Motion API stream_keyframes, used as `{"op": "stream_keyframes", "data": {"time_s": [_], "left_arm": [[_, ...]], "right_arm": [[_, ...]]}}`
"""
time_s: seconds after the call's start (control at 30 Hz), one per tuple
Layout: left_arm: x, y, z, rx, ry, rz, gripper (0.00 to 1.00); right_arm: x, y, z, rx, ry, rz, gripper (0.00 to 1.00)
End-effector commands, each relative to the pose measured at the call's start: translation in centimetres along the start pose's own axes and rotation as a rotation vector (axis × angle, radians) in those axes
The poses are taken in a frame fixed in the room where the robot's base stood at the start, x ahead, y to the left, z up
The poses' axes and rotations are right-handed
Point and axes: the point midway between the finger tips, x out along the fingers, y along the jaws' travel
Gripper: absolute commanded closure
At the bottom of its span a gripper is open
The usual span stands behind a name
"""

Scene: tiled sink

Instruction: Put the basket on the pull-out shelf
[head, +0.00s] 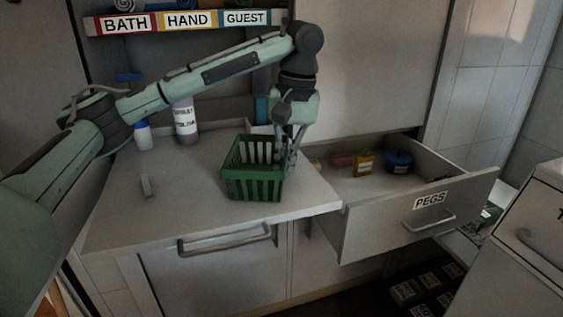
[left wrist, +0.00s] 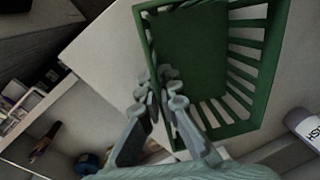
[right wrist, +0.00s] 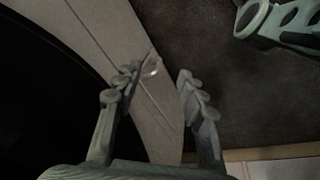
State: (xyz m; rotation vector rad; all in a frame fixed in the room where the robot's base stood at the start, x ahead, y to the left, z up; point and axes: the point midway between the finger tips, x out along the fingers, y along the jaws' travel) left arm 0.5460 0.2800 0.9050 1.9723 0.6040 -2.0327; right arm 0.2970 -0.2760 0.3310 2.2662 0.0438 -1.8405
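The green slatted basket (head: 253,182) is upright on the white counter top, near its right end. It fills the upper middle of the left wrist view (left wrist: 262,95). My left gripper (head: 287,160) reaches down at the basket's right side. In the left wrist view its fingers (left wrist: 163,92) are close together at the basket's rim and appear closed on the side wall. My right gripper (right wrist: 157,75) is open and empty; the head view does not show it. I cannot tell for certain which surface is the pull-out shelf.
An open drawer labelled PEGS (head: 395,215) holds small items, right of the counter (head: 190,215). Bottles (head: 185,122) stand behind the basket. A labelled towel shelf (head: 185,20) is above. Dark boxes (head: 430,285) lie low at the right, beside a white cabinet (head: 520,245).

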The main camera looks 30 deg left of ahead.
Motion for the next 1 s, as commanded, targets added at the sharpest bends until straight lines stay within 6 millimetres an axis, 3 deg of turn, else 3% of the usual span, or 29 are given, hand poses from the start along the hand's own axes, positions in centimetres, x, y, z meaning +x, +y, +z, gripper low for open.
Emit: {"op": "stream_keyframes", "data": {"time_s": [0.3,0.5,0.8,1.0], "left_arm": [[0.3,0.0,0.0,0.000,-0.001,-0.001,1.00],[0.3,0.0,0.0,0.000,0.000,0.000,0.74],[0.2,0.0,-0.1,0.000,0.000,0.000,0.74],[-1.7,0.0,-0.1,0.000,0.004,0.001,0.74]], "right_arm": [[0.2,-0.2,1.2,-0.001,-0.020,-0.002,0.60],[0.2,-0.2,1.3,-0.002,-0.021,-0.002,0.60],[0.2,-0.1,1.2,-0.001,-0.020,-0.002,0.60],[0.1,-0.1,0.9,-0.001,-0.015,-0.001,0.60]]}}
